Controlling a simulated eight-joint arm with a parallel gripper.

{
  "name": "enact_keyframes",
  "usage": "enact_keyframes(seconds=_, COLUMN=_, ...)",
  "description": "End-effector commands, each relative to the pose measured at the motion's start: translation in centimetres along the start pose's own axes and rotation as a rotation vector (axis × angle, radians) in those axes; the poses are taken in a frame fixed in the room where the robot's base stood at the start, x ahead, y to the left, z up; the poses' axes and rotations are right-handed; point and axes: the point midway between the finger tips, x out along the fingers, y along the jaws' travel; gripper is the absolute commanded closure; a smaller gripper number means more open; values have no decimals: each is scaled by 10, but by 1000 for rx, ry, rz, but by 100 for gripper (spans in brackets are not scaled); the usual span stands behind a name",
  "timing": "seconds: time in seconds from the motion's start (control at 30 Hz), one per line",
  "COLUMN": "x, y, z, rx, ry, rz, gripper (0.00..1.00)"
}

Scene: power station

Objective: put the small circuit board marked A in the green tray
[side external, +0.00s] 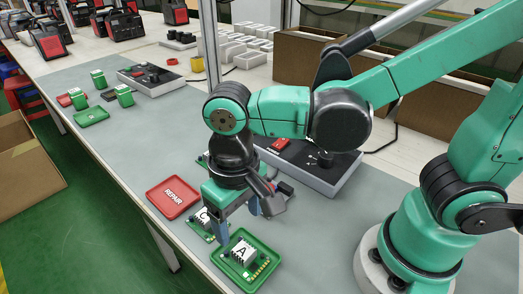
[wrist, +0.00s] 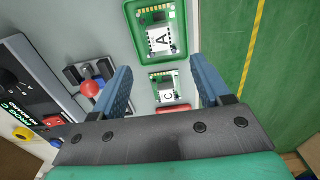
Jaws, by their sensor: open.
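The small circuit board marked A (side external: 241,251) lies inside the green tray (side external: 243,289), at the front of the table. In the wrist view the board (wrist: 160,38) also sits within the rim of the tray (wrist: 182,30). My gripper (side external: 238,217) is open and empty, above the table beside the tray. In the wrist view the fingers of my gripper (wrist: 160,67) are wide apart, with a board marked C (wrist: 166,87) showing between and beyond them. Board A and the tray show past the fingertips.
A red tray marked REPAIR (side external: 172,198) lies left of board C. A grey test unit (side external: 310,165) stands behind my gripper. A smaller green tray (side external: 92,116) and several green parts sit at the far left. The table right of the green tray is clear.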

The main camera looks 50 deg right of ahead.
Motion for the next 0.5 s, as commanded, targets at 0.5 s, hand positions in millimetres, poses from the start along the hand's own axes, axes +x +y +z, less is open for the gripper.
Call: enact_keyframes(seconds=0.5, x=-43, y=18, z=-8, rx=10, ry=65, rz=-36, gripper=30)
